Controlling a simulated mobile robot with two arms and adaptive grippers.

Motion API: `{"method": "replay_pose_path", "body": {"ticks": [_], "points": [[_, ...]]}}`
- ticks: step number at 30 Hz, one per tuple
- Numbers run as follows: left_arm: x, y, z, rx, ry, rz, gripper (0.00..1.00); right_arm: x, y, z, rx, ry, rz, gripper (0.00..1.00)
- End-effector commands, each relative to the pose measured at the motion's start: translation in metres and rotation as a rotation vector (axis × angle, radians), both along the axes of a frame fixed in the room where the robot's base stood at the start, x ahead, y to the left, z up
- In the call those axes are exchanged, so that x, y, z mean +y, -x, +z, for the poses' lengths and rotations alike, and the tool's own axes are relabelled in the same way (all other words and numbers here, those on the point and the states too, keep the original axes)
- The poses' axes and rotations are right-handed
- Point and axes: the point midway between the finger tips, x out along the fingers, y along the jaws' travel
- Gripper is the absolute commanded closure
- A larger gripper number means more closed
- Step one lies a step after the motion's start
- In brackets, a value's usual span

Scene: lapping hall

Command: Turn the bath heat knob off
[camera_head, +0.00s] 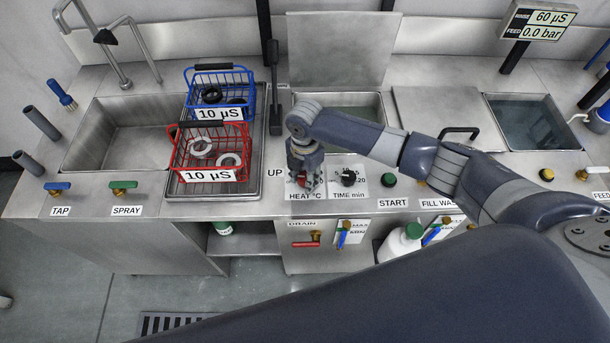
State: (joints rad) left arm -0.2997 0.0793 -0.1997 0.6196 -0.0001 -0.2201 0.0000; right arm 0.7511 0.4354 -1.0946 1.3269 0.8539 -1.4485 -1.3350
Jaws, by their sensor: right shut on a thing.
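The bath heat knob sits on the panel above the "HEAT °C" label (304,196), and my right gripper covers most of it. A bit of red shows between the fingers there. My right gripper (304,182) points down at the panel and is shut on the knob. Which way the knob's pointer faces is hidden. The black time knob (348,178) stands just to the right, on its "TIME min" plate, apart from the gripper. My left gripper is not in view.
A red basket (208,147) and a blue basket (219,88) with ring parts stand on a tray left of the gripper. A green start button (388,180) is to the right. A red-handled drain valve (306,244) is below. An open sink (125,140) lies far left.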

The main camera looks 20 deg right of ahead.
Motion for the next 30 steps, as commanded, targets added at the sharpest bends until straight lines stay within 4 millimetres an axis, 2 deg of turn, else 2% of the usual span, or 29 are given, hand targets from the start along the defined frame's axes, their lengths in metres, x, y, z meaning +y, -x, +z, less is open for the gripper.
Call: {"method": "replay_pose_path", "body": {"ticks": [8, 9, 12, 23, 26, 30], "points": [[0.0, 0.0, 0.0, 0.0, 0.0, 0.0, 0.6, 0.0, 0.0, 0.0, 0.0, 0.0, 0.005, 0.9], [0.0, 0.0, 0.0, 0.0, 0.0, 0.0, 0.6, 0.0, 0.0, 0.0, 0.0, 0.0, 0.005, 0.64], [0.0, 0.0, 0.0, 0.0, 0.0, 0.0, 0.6, 0.0, 0.0, 0.0, 0.0, 0.0, 0.004, 0.46], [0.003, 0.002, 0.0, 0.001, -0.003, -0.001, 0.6, 0.0, 0.0, 0.002, -0.001, 0.0, 0.002, 0.46], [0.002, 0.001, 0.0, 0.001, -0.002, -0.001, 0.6, 0.001, -0.001, 0.012, -0.003, -0.002, 0.003, 0.46], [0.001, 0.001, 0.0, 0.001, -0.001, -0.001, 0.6, 0.0, -0.001, 0.038, -0.006, -0.002, 0.003, 0.46]]}}
